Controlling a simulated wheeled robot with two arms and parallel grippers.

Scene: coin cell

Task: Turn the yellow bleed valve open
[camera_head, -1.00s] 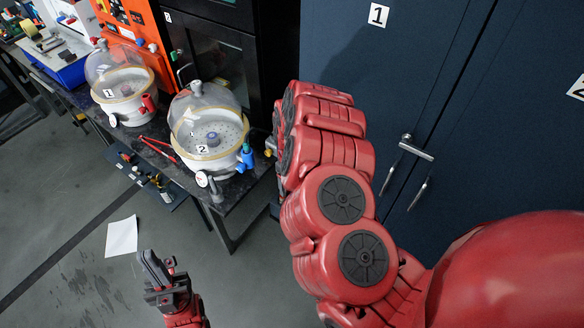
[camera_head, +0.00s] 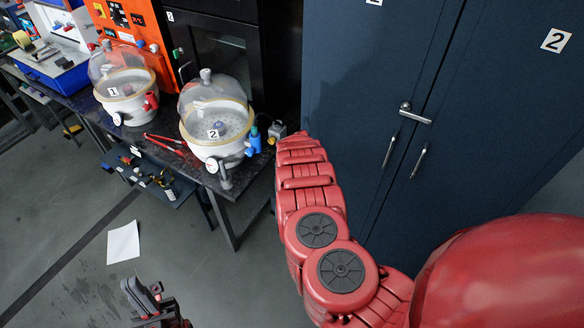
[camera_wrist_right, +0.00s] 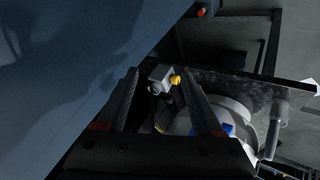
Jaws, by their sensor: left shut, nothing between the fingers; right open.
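The yellow bleed valve (camera_wrist_right: 176,79) is a small yellow knob on a grey block (camera_wrist_right: 160,77) in the right wrist view. In the head view, the grey block (camera_head: 278,129) sits at the right end of the dark bench, with a bit of the yellow valve (camera_head: 271,140) beside it. My right gripper (camera_wrist_right: 160,82) is open and empty. Its fingers point towards the block and valve, which appear between the fingertips; contact cannot be told. In the head view my right arm hides this gripper. My left gripper (camera_head: 142,292) is shut and empty, low over the floor.
Two clear-domed chambers, number 1 (camera_head: 130,104) and number 2 (camera_head: 200,146), stand on the dark bench (camera_head: 232,181). A blue valve (camera_head: 254,142) is on chamber 2, near the grey block. A dark blue cabinet (camera_head: 345,90) rises close on the right. Red pliers-like handles (camera_head: 163,141) lie between the chambers.

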